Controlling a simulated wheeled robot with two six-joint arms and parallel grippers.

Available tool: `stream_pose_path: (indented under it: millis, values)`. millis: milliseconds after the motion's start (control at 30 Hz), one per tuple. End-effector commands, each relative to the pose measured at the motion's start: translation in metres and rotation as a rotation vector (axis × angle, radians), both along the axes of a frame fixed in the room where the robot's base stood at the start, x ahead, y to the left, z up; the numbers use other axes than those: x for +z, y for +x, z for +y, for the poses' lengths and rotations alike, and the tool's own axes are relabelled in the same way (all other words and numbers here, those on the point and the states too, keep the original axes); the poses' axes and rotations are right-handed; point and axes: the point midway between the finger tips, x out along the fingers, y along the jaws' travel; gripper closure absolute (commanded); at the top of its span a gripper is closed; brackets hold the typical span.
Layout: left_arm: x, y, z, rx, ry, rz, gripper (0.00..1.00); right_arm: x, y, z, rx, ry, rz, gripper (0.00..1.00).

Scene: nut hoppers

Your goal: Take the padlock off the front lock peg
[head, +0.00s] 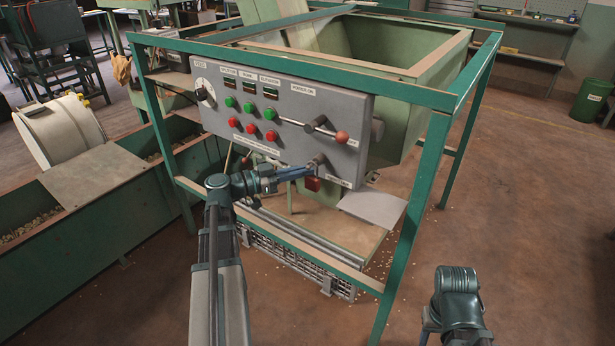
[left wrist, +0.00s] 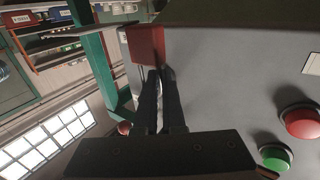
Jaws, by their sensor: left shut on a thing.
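The red padlock (head: 312,184) is at the lower right of the grey control panel, just below the front lock peg (head: 318,159). My left gripper (head: 303,171) reaches in from the left and is shut on the padlock. In the left wrist view the padlock's red body (left wrist: 146,44) is just beyond the fingertips, and a bit of bright metal shows between the fingers (left wrist: 161,88). The fingers hide most of the shackle, so I cannot tell whether it is around the peg. Of my right arm only a dark link shows at the lower right; its gripper is out of view.
A grey plate (head: 372,207) juts out at the lower right. The floor at the right is open.

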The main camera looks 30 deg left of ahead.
Motion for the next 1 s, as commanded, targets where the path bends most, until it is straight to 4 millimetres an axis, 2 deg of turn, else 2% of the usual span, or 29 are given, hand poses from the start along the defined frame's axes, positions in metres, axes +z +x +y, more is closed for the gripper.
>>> stream_pose_path:
  millis: [167, 267, 467, 800, 1000]
  values:
    - [0.010, 0.000, 0.000, 0.000, 0.000, 0.000, 1.00, 0.010, 0.000, 0.000, 0.000, 0.000, 0.000, 0.50]
    - [0.006, -0.016, 0.001, 0.002, 0.000, 0.000, 1.00, 0.006, 0.000, 0.000, 0.000, 0.000, 0.000, 0.50]
    - [0.006, -0.055, 0.003, 0.004, 0.000, 0.000, 1.00, 0.006, 0.000, 0.000, 0.000, 0.000, 0.000, 0.50]
    - [0.006, -0.132, 0.009, 0.004, -0.001, -0.001, 1.00, 0.006, 0.000, 0.000, 0.000, 0.000, 0.000, 0.50]
    - [0.006, -0.164, 0.013, 0.003, -0.001, -0.001, 1.00, 0.006, 0.000, 0.000, 0.000, 0.000, 0.000, 0.50]
